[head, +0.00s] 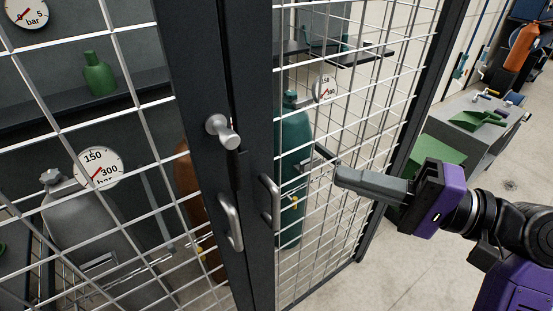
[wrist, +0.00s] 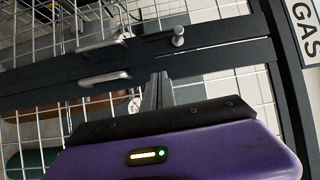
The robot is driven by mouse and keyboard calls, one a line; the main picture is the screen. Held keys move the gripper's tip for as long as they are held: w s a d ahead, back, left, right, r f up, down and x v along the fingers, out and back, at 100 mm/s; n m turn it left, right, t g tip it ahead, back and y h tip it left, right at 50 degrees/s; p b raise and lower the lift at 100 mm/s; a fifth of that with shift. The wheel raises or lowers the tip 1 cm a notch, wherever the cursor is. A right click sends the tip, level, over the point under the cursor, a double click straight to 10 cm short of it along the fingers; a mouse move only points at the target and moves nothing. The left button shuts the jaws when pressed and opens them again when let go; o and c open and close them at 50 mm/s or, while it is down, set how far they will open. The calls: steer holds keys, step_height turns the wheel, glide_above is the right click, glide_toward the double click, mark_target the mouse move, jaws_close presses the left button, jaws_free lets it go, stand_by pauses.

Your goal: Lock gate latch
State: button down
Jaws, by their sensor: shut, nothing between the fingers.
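The mesh gate has two dark-framed leaves meeting at a seam. The latch's grey metal knob (head: 222,131) sticks out near that seam, with a dark narrow piece (head: 235,168) just below it. The knob also shows in the wrist view (wrist: 178,37), beyond my fingers. Each leaf has a grey pull handle, one on the left leaf (head: 230,222) and one on the right leaf (head: 268,201). My gripper (head: 340,176) is shut and empty, to the right of the knob and handles and apart from them, in front of the right leaf's mesh. Its fingers (wrist: 158,88) point toward the seam.
Behind the mesh stand a grey cylinder (head: 85,225), a teal cylinder (head: 295,165) and a small green bottle (head: 98,75) on a shelf. A grey bench (head: 480,130) with green items is at the right. The concrete floor (head: 390,270) in front is clear.

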steer(key=shift+s+a+f, duration=0.1)
steer(key=shift+s+f, duration=0.1)
steer(key=shift+f, duration=0.05)
steer(key=s+a+p+x, duration=0.1)
steer(key=s+p+x, duration=0.1)
steer(key=x, duration=1)
steer(key=shift+s+a, duration=0.25)
steer(key=shift+a, duration=0.25)
steer(key=shift+a+f+m, duration=0.1)
steer(key=shift+f+m, duration=0.15)
steer(key=shift+m, duration=0.05)
